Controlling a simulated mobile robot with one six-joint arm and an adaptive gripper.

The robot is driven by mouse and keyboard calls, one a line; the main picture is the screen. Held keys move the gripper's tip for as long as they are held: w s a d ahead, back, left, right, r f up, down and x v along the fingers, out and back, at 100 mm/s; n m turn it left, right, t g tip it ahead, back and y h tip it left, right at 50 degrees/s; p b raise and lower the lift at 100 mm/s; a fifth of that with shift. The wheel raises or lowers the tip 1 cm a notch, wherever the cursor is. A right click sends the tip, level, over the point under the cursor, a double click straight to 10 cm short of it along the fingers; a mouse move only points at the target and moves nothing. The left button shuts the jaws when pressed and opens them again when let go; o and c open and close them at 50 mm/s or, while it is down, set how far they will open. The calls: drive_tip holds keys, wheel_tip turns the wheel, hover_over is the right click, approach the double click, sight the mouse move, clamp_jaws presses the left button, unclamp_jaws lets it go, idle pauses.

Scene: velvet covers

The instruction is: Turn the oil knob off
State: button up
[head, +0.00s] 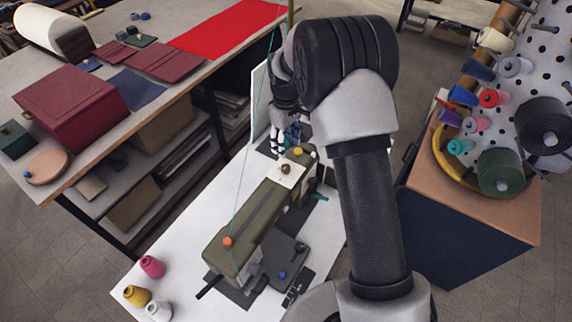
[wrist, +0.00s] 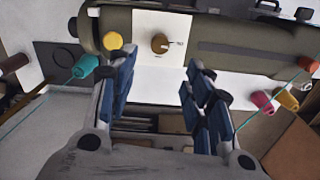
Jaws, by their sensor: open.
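An olive-green sewing machine (head: 258,212) stands on a white table. A round brown knob (head: 286,169) sits on a white plate (head: 295,178) on the machine's body. In the wrist view the knob (wrist: 160,43) has a pale mark on its right side, toward a small label; the lettering is too small to read. My gripper (head: 284,138) is beside the machine near the plate, at its far end. In the wrist view my gripper (wrist: 158,68) is open and empty, its blue-padded fingers apart, with the knob beyond and between them, not touched.
A yellow knob (wrist: 113,41) and a teal part (wrist: 85,67) are close to the left finger. A teal thread rises from the machine near an orange knob (head: 227,242). Thread cones (head: 152,267) stand at the near left. My arm hides part of the table's right side.

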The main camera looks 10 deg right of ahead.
sight(286, 167)
wheel_tip(286, 167, down, 12)
drive_tip(key=shift+r, duration=0.15)
idle(0.3)
drive_tip(key=c, duration=1.1)
